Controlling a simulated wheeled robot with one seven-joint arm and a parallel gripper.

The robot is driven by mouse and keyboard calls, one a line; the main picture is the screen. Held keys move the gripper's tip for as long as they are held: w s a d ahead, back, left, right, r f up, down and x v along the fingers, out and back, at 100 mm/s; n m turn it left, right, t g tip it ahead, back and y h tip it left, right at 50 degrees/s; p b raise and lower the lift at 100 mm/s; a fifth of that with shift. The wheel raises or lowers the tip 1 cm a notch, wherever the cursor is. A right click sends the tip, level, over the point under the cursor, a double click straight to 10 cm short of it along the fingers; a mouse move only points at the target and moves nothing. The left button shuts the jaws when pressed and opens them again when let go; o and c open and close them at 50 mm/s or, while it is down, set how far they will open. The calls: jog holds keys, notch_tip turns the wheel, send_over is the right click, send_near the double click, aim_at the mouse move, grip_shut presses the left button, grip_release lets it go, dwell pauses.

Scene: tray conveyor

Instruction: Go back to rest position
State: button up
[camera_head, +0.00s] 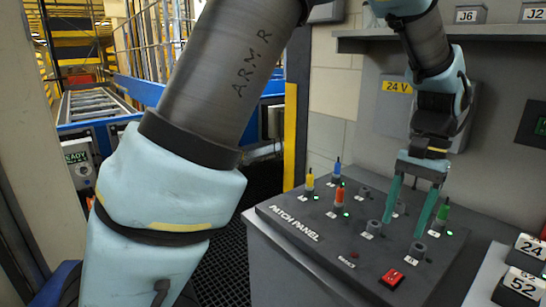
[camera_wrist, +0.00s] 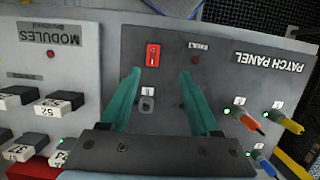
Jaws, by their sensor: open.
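My gripper (camera_head: 403,230) is open and empty, its two teal fingers pointing down over the right part of the patch panel (camera_head: 300,232). In the wrist view my gripper (camera_wrist: 160,74) has nothing between its fingers, and an empty socket (camera_wrist: 147,104) shows in the gap between them. A yellow plug (camera_head: 310,181), a blue plug (camera_head: 337,168), an orange plug (camera_head: 340,196) and a green plug (camera_head: 443,214) stand in the panel with green lights beside them. The green plug is just right of my right finger, and I cannot tell whether they touch.
A red switch (camera_head: 392,278) is near the panel's front edge. A modules panel (camera_wrist: 60,60) with several numbered blocks lies beside it. A grey box marked 24 V (camera_head: 397,105) is on the wall behind. A roller conveyor (camera_head: 95,104) is at the far left.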

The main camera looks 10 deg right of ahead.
jog(key=w+a+f+n+h, duration=0.1)
jog(key=w+a+n, duration=0.2)
jog(key=w+a, duration=0.7)
jog(key=a+f+n+t, duration=0.1)
jog(key=a+n, duration=0.2)
jog(key=a, duration=1)
jog(key=a+f+n+t+h, duration=0.1)
jog(key=a+n, duration=0.3)
jog(key=a, duration=0.9)
jog(key=shift+w+a+f+t, duration=0.25)
jog(key=shift+f+t, duration=0.35)
jog(key=shift+f, duration=0.15)
jog(key=shift+s, duration=0.1)
